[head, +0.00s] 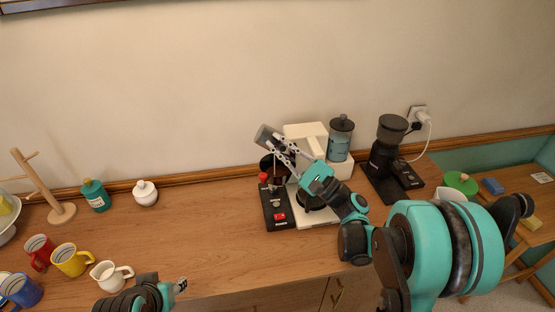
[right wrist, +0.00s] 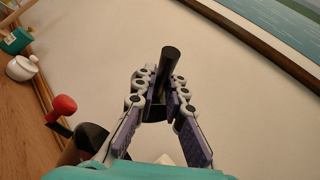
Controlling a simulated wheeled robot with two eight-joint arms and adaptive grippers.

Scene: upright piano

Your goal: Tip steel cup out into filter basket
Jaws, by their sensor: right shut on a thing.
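My right gripper (head: 279,146) is shut on the steel cup (head: 264,134), a small grey cylinder held tilted above the coffee maker. In the right wrist view the cup (right wrist: 170,66) is a dark cylinder between the fingertips (right wrist: 166,92); its contents are hidden. A dark round part that looks like the filter basket (head: 267,164) is below the cup, partly covered by the gripper. In the right wrist view a dark rounded part (right wrist: 88,138) beside a red knob (right wrist: 62,106) shows at lower left. My left gripper (head: 181,285) is low over the counter's front, its jaws unclear.
The coffee maker (head: 306,132) has a black base with a red switch (head: 280,216). A lidded canister (head: 340,140) and a black grinder (head: 388,150) stand to its right. The middle counter is clear.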

